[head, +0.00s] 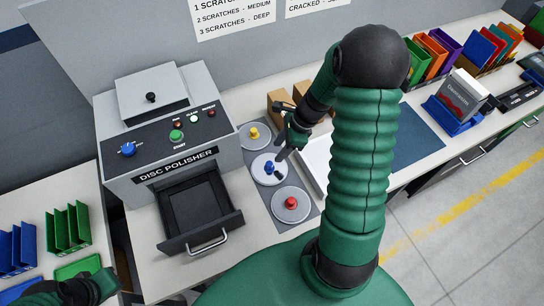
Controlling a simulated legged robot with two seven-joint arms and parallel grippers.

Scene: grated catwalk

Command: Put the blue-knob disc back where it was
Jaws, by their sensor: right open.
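The blue-knob disc (262,173) lies on a grey mat (259,190), between the yellow-knob disc (249,138) above and the red-knob disc (290,208) below. My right gripper (278,165) is open, its fingers pointing down just right of the blue knob. I cannot tell whether the fingers touch the knob. My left gripper (105,286) shows only partly at the lower left edge, and its fingers are not clear.
A disc polisher (160,130) with its drawer (196,205) pulled open stands left of the mat. A white tray (316,160) and small cardboard boxes (277,97) are near my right arm. Green racks (68,228) are at left. A blue mat (418,133) lies clear at right.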

